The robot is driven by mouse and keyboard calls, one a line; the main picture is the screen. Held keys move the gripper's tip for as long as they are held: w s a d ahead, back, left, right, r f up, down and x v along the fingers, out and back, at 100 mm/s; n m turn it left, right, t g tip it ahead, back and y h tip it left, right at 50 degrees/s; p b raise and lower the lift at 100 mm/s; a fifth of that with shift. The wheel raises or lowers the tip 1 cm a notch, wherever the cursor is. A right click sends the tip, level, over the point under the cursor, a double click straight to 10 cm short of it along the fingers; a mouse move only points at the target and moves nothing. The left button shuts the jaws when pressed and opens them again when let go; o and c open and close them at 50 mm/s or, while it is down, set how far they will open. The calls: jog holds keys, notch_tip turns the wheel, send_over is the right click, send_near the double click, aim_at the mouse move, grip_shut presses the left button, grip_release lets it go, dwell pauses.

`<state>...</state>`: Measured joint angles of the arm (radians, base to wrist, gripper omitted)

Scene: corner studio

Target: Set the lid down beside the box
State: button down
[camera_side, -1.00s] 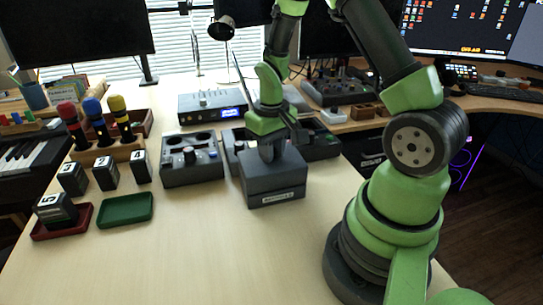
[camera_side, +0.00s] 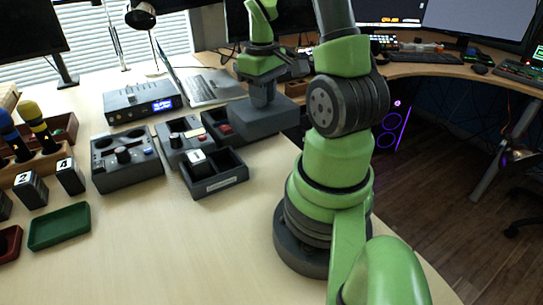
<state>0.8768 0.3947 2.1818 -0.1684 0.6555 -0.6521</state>
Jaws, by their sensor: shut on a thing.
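The box (camera_side: 232,182) is dark grey and stands open on the table, with a label on its front. Inside are compartments, and a block with a white top (camera_side: 196,157) sits in the left one. My gripper (camera_side: 262,100) is shut on the grey lid (camera_side: 268,123) and holds it level, up and to the right of the box, clear of its opening. The lid hides part of the table and a device behind it. Whether the lid's underside touches anything cannot be told.
A control box with knobs (camera_side: 126,172) and another device (camera_side: 178,142) stand left of the open box. Numbered blocks (camera_side: 70,177) and a green tray (camera_side: 59,228) are farther left. A laptop (camera_side: 212,88) is behind. The table front is clear.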

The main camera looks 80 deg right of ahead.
jog(key=shift+s+d+f, duration=0.25)
jog(key=shift+s, duration=0.35)
jog(key=shift+s+d+f, duration=0.2)
jog(key=shift+s+f, duration=0.05)
jog(key=shift+s, duration=0.3)
jog(key=shift+d+f, duration=0.1)
jog(key=shift+f, duration=4.75)
jog(key=c, duration=1)
grip_release()
jog(key=shift+f, duration=0.1)
